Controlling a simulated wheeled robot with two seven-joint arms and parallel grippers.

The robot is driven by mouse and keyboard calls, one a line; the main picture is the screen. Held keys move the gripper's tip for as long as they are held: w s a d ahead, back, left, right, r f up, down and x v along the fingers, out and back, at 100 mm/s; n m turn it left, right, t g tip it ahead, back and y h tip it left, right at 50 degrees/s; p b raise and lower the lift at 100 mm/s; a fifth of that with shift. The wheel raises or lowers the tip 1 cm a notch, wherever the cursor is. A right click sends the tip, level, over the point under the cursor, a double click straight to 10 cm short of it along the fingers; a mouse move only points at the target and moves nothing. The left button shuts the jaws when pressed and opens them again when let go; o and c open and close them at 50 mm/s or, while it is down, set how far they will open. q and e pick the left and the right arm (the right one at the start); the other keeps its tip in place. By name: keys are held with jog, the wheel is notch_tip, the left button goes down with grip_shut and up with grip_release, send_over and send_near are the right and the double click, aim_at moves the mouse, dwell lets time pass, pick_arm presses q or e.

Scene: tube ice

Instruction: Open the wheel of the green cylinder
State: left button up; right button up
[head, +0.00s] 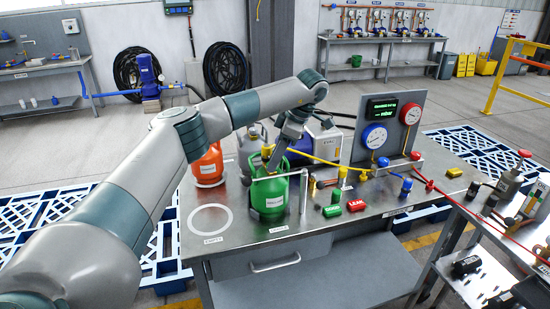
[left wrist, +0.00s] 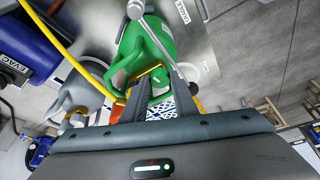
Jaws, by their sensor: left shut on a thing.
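The green cylinder (head: 268,195) stands upright on the metal bench, and its green body and collar also show in the left wrist view (left wrist: 158,45). My left gripper (head: 272,163) reaches down from above into the top of this cylinder. In the left wrist view its two fingers (left wrist: 160,90) point into the green collar and are shut on the wheel at the valve, which they mostly hide. A little yellow shows around the fingertips. The turning angle of the wheel cannot be seen. My right gripper is in neither view.
An orange cylinder (head: 209,166) and a grey cylinder (head: 249,150) stand close behind and left. A yellow hose (head: 315,160) runs from the green cylinder's top toward a gauge panel (head: 400,112).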

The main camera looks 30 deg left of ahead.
pick_arm(q)
jog(key=shift+w+a+n+g+h+p, duration=0.1)
jog(key=shift+n+g+h+p, duration=0.2)
jog(key=shift+n, duration=0.8)
jog(key=o, duration=1.1)
jog(key=shift+m, duration=0.3)
